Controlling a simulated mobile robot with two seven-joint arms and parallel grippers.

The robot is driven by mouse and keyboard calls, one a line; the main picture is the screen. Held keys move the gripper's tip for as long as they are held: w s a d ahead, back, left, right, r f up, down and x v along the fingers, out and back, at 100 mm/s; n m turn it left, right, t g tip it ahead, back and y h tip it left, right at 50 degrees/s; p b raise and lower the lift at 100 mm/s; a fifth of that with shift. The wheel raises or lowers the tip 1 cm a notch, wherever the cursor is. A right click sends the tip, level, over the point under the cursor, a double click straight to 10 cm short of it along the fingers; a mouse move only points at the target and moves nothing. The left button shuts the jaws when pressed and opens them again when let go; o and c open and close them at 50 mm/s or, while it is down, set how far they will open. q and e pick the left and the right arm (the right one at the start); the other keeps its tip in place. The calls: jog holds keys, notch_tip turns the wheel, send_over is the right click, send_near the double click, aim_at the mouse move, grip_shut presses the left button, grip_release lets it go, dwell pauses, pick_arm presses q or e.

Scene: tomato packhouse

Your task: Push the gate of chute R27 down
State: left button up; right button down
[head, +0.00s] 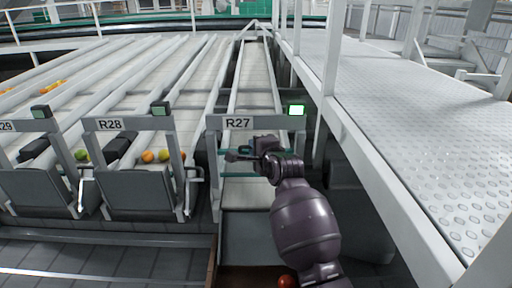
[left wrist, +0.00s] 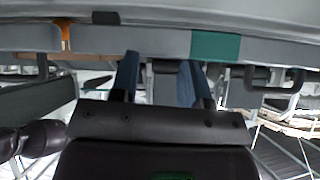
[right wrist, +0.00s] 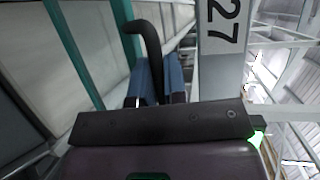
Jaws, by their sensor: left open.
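Chute R27 carries its label on a grey crossbar (head: 265,122), with a lit green lamp (head: 296,110) at its right end. Below the crossbar are teal bars (head: 238,175), also seen in the right wrist view (right wrist: 75,50). A black curved handle (right wrist: 151,42) reaches from beside a teal bar down between my right gripper's fingers. My right gripper (head: 240,156) is in front of the R27 opening, its blue fingers (right wrist: 158,82) close together on the handle. My left gripper (left wrist: 160,82) shows only in its wrist view, its fingers apart with nothing between them.
Chutes R28 (head: 135,195) and R29 (head: 42,192) stand to the left, with fruit behind their dark flaps. A white walkway (head: 420,130) with posts runs along the right. A red tomato (head: 286,281) lies low by my right arm. A grey beam with a green patch (left wrist: 215,46) crosses the left wrist view.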

notch_tip(320, 180, down, 9)
jog(key=b, duration=0.1)
dwell(0.3)
jog(key=shift+f, duration=0.15)
jog(key=c, duration=1.2)
grip_release()
jog(key=shift+c, duration=0.2)
jog(key=shift+o, duration=0.3)
jog(key=shift+r, duration=0.2)
